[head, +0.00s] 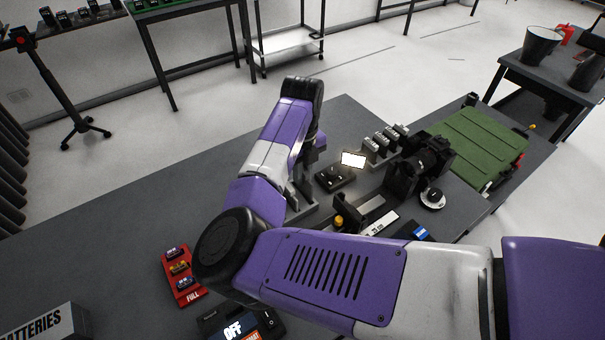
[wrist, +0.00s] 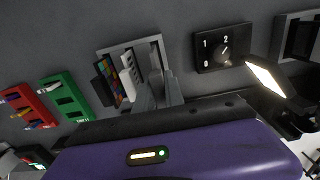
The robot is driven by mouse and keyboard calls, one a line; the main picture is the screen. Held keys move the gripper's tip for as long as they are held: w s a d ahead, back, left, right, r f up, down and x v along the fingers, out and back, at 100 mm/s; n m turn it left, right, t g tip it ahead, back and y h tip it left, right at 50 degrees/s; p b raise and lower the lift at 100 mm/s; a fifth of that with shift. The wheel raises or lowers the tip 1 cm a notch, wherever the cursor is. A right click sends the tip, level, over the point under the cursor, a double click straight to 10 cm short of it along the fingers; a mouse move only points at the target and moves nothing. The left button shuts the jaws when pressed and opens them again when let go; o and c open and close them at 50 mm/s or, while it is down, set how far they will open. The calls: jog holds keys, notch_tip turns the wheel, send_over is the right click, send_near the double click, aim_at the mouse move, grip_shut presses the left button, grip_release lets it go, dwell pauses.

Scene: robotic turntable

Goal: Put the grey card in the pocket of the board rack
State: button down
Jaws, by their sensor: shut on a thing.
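My gripper (wrist: 156,78) points down at a light grey rack (wrist: 147,40) in the wrist view. Its grey fingers are close together and shut on the grey card, which is hard to tell apart from the fingers. A pale upright piece (wrist: 128,78) and a dark board with coloured marks (wrist: 107,80) stand just left of the fingers. In the head view my gripper (head: 304,186) is low over the grey rack (head: 305,211), partly hidden by my arm. I cannot tell whether the card's lower edge is inside the pocket.
A black dial box (wrist: 222,47) and a lit lamp panel (wrist: 265,78) stand close by on the right. Green (wrist: 66,98) and red (wrist: 42,115) holders lie left. In the head view a black camera (head: 425,160) stands right of the dial box; the table's far left is clear.

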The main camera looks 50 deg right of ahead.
jog(key=shift+f+b, duration=1.15)
jog(key=shift+f, duration=0.6)
jog(key=c, duration=1.3)
grip_release()
jog(key=shift+c, duration=0.2)
jog(key=shift+r, duration=0.15)
notch_tip(320, 180, up, 8)
jog(key=shift+f+b, duration=0.2)
jog(key=shift+b, duration=0.45)
